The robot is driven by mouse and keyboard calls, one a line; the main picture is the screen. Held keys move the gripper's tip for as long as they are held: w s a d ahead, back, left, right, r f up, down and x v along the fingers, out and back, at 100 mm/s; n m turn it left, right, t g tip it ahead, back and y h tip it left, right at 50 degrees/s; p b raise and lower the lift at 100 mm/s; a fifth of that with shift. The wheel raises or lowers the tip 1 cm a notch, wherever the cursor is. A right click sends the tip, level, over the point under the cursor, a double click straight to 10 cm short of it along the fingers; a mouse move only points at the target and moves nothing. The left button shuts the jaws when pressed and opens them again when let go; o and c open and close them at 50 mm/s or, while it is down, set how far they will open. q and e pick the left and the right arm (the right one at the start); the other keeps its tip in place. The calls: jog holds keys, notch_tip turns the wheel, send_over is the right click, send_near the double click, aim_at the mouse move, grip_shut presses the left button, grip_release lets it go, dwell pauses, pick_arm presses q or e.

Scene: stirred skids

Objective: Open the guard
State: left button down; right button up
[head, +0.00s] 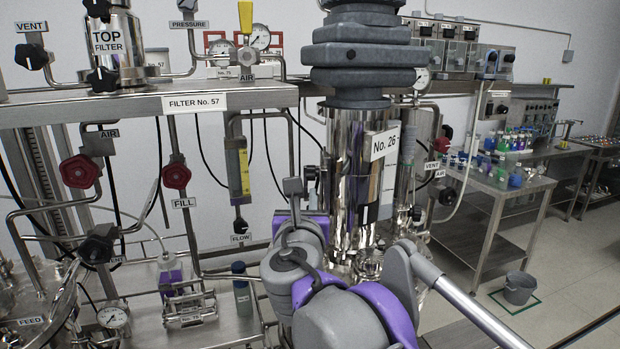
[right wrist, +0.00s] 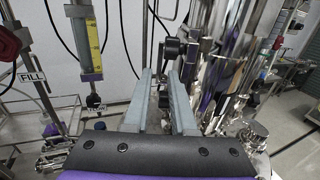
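I cannot pick out for certain which part is the guard. A polished steel column (head: 350,190) labelled No. 26 stands at centre under a stack of grey ribbed bellows (head: 362,52). My right gripper (head: 292,187) is in front of the bench, just left of the column in the head view. In the right wrist view its two grey fingers (right wrist: 163,76) are apart with nothing held between them. A dark handle-like fitting (right wrist: 170,48) shows just beyond the fingertips; I cannot tell whether they touch it. My left gripper is not in view.
A steel shelf (head: 100,107) with pipes and red valve knobs (head: 79,171) lies left. A yellow flow meter (head: 239,168) hangs close left of the gripper. A bench with bottles (head: 500,180) and a grey bucket (head: 519,288) stand right, with clear floor around the bucket.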

aim_at(306, 200)
jog(key=w, duration=0.4)
jog(key=w+p, duration=0.1)
jog(key=w, duration=0.4)
jog(key=shift+w+d, duration=0.2)
jog(key=shift+w, duration=0.1)
grip_shut()
dwell(1.0)
